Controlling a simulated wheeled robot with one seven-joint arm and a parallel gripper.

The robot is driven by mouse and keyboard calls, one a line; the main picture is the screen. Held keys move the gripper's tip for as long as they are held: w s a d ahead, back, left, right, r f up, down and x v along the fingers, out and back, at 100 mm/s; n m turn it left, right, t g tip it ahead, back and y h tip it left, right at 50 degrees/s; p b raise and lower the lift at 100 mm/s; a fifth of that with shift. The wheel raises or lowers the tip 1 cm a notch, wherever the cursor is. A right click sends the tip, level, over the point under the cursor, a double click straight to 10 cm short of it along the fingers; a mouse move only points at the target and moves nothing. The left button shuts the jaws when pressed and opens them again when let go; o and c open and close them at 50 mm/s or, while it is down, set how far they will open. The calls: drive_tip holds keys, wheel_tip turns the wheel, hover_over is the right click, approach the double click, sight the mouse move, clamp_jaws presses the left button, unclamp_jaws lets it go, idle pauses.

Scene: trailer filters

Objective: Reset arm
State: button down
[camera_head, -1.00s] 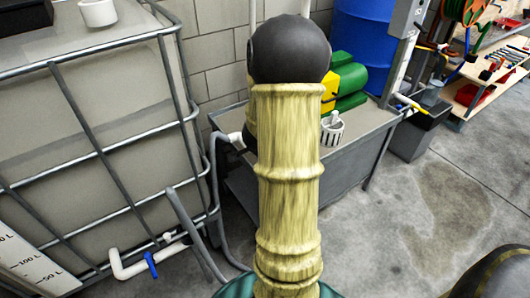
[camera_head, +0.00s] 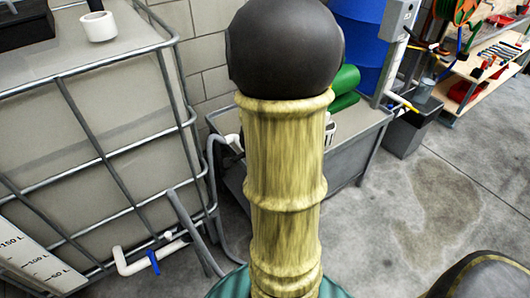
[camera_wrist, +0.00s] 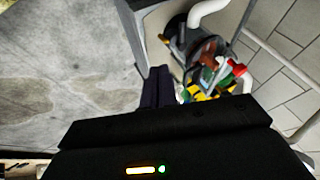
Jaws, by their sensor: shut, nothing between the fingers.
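My gripper (camera_wrist: 158,88) shows in the wrist view as two dark fingers, shut together with nothing between them. It is in the air, with the floor to its left and a basin with pipes and coloured parts beyond it. In the head view, my arm with its large dark joint rises through the middle of the picture. My gripper is hidden there.
A caged tank (camera_head: 95,165) stands at the left, with a white cup (camera_head: 98,26) on top. A grey basin table (camera_head: 352,145) is behind my arm, with a green object (camera_head: 345,82) on it. A blue barrel (camera_head: 360,45) and shelf (camera_head: 480,65) stand behind.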

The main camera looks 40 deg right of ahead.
idle(0.5)
drive_tip(key=s+a+n+g+y, duration=0.2)
drive_tip(key=a+n+y, duration=0.3)
drive_tip(key=a+n, duration=1.65)
wheel_tip(320, 180, up, 26)
drive_tip(key=a+m+p, duration=0.2)
drive_tip(key=p, duration=2.3)
drive_tip(key=shift+a, duration=0.4)
drive_tip(key=shift+f, duration=0.15)
drive_tip(key=shift+w, duration=0.1)
